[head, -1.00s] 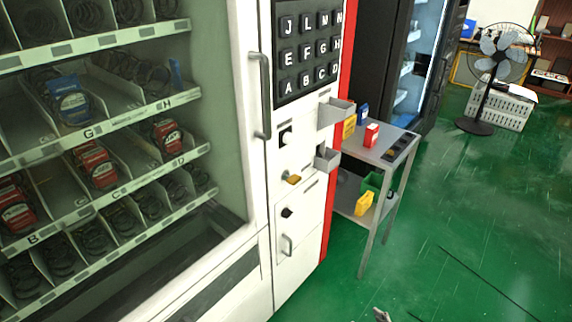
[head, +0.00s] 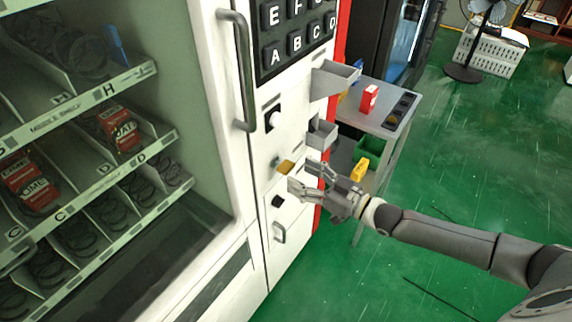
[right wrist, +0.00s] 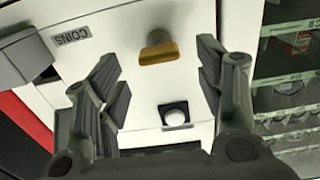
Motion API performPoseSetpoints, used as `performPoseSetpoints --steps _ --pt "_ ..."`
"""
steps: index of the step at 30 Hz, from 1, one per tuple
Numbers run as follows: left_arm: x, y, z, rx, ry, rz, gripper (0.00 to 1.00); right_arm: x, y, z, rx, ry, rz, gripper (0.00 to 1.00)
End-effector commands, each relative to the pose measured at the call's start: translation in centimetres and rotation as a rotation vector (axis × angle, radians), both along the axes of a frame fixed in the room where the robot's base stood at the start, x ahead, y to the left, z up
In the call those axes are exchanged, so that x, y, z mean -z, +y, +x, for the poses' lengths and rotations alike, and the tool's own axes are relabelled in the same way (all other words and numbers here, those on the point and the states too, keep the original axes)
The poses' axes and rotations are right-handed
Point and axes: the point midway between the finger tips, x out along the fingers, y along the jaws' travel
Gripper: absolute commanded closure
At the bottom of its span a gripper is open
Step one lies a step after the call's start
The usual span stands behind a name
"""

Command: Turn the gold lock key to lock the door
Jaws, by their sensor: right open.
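The gold lock key (head: 285,167) sticks out of the white front panel of the vending machine, below the keypad. My right gripper (head: 306,179) is open and empty just to the right of the key and close to the panel. In the right wrist view the gold key (right wrist: 159,50) lies ahead, between the lines of the open fingers (right wrist: 163,85), with no finger touching it. The machine's door (head: 228,110) with its long grey handle looks closed. My left gripper is not in view.
Grey trays (head: 334,80) jut from the panel above my right gripper, and a smaller grey bin (head: 322,134) is just above it. A metal side table (head: 400,128) with small boxes stands to the right.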

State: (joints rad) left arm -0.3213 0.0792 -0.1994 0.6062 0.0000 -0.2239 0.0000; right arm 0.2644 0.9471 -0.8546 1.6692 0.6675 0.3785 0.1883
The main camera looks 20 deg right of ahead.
Motion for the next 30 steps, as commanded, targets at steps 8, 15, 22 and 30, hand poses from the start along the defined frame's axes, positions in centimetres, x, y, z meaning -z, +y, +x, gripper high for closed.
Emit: performPoseSetpoints --steps 8,15,22,30 --pt "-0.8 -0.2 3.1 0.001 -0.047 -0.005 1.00 -0.1 2.6 3.5 0.001 -0.001 0.000 0.38" --pt "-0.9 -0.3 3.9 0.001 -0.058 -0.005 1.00 0.0 3.4 4.4 0.001 0.000 -0.002 0.38" --pt "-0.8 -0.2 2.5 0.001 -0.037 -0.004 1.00 0.0 3.4 4.4 0.001 0.000 -0.001 0.40" --pt "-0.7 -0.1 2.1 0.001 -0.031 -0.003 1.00 0.0 3.4 4.4 0.001 0.000 -0.001 0.75"
